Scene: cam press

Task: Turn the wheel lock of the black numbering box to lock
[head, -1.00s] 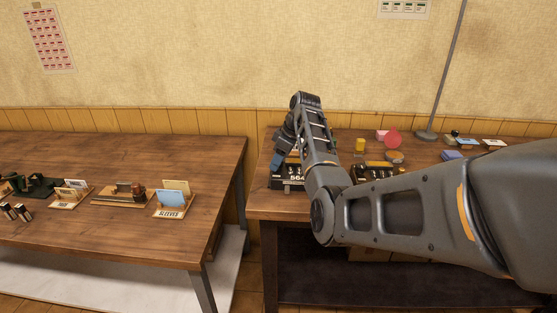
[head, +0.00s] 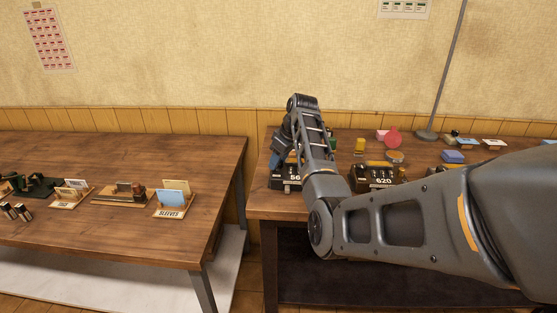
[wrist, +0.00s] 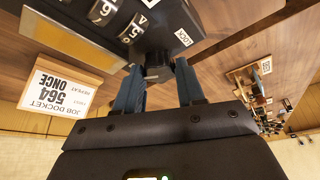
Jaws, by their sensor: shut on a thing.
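The black numbering box (head: 279,184) stands at the left end of the right table, partly covered by my forearm. The wheel lock (wrist: 158,73) is a small dark knob on that side, between my blue fingertips. My gripper (wrist: 157,80) is shut on this knob, one finger on each side. The knob's exact turn is hard to tell.
A job docket card (wrist: 55,95) reading 564 ONCE stands beside the box. A second numbering box (head: 376,183) showing 620 is to the right of my forearm. Stamps and a lamp pole (head: 446,75) are farther back. The left table (head: 130,225) holds card stands.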

